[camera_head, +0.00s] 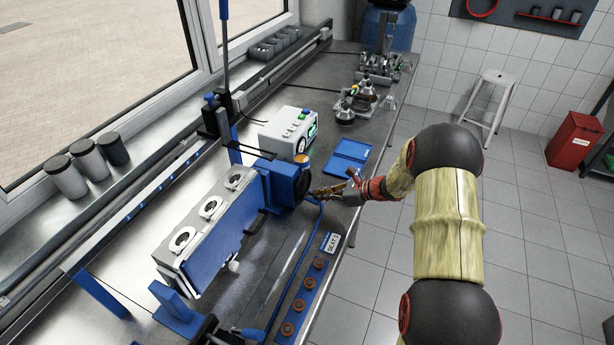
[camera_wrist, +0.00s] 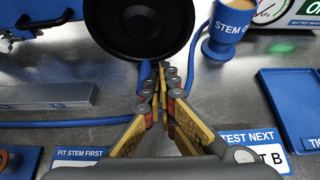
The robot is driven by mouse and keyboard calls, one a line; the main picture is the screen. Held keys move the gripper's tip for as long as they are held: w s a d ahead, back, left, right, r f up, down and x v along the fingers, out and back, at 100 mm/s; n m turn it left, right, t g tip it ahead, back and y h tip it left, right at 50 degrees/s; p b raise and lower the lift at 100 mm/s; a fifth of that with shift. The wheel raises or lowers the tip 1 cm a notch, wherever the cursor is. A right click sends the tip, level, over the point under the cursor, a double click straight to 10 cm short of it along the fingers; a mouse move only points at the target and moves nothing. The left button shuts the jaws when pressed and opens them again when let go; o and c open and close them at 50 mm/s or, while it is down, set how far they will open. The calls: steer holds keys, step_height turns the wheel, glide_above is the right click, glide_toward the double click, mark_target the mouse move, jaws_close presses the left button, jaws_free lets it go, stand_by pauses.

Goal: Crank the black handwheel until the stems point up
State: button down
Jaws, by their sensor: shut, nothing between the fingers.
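The black handwheel (camera_head: 303,184) is on the right end of the blue fixture (camera_head: 280,180) in the head view. In the wrist view it is a dark disc (camera_wrist: 138,22) at the top, cut off by the frame edge. The fixture holds a long grey block (camera_head: 205,225) with round openings facing up. I cannot make out valve stems. My gripper (camera_head: 318,193) is shut and empty beside the handwheel. In the wrist view its fingertips (camera_wrist: 160,78) meet just below the wheel's rim. I cannot tell whether they touch it.
A blue cup (camera_wrist: 228,30) stands right of the wheel. Beyond it is a white gauge box (camera_head: 289,132). A blue tray (camera_head: 348,158) lies to the right. A blue hose (camera_wrist: 75,124) runs under the wheel. A blue rack (camera_head: 307,283) with several brown rings is at the bench's front.

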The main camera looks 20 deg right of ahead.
steer(key=shift+s+a, duration=0.1)
steer(key=shift+s+a+f, duration=0.2)
steer(key=shift+s+a, duration=0.05)
steer(key=shift+s, duration=0.05)
steer(key=shift+s+a, duration=0.3)
steer(key=shift+s, duration=0.05)
stand_by(0.3)
steer(key=shift+a, duration=0.1)
